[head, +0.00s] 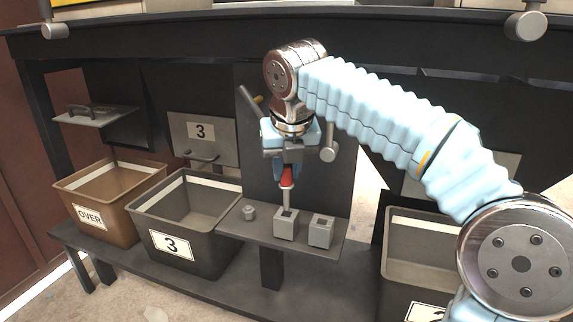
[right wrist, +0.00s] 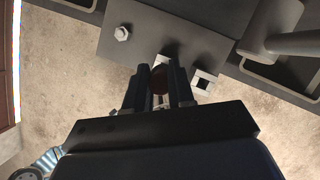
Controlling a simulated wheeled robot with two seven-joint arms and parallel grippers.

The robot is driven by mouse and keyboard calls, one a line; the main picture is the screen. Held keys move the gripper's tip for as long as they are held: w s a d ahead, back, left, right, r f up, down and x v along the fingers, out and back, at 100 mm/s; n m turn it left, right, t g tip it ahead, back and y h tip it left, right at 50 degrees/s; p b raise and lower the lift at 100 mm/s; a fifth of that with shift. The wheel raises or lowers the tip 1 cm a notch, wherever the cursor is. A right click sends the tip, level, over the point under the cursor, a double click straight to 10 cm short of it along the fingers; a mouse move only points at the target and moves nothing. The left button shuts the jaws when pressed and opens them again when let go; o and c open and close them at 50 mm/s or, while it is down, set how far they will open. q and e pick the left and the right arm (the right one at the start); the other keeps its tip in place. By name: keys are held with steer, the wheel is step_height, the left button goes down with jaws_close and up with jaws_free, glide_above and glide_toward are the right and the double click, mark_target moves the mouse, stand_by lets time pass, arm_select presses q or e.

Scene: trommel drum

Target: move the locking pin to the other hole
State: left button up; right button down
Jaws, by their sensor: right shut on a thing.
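The locking pin (head: 287,177) has a red grip and a pale metal shank. My right gripper (head: 287,163) is shut on its red top and holds it upright. The pin's lower end is at the left square block (head: 286,222) on the small grey shelf; I cannot tell how deep it sits. The right square block (head: 320,230) shows an empty dark hole on top. In the right wrist view the pin's dark red grip (right wrist: 160,80) is between the fingers, and the other block (right wrist: 203,82) is to the right. My left gripper is out of view.
A bolt-like knob (head: 249,212) stands on the shelf (head: 262,232) left of the blocks. A grey bin marked 3 (head: 205,225) and a brown OVER bin (head: 110,205) are at left, another bin (head: 415,250) at right. A lever (head: 248,100) and a round-ended handle (head: 328,154) flank the gripper.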

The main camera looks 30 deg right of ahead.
mark_target(287, 186)
steer(key=shift+f, duration=0.3)
stand_by(0.5)
steer(key=shift+f, duration=0.1)
stand_by(0.4)
steer(key=shift+f+b, duration=0.65)
steer(key=shift+f, duration=0.3)
steer(key=shift+f, duration=0.15)
steer(key=shift+f+b, duration=0.6)
steer(key=shift+f, duration=0.2)
steer(key=shift+f, duration=0.1)
steer(key=shift+f, duration=0.45)
steer(key=c, duration=0.9)
jaws_free()
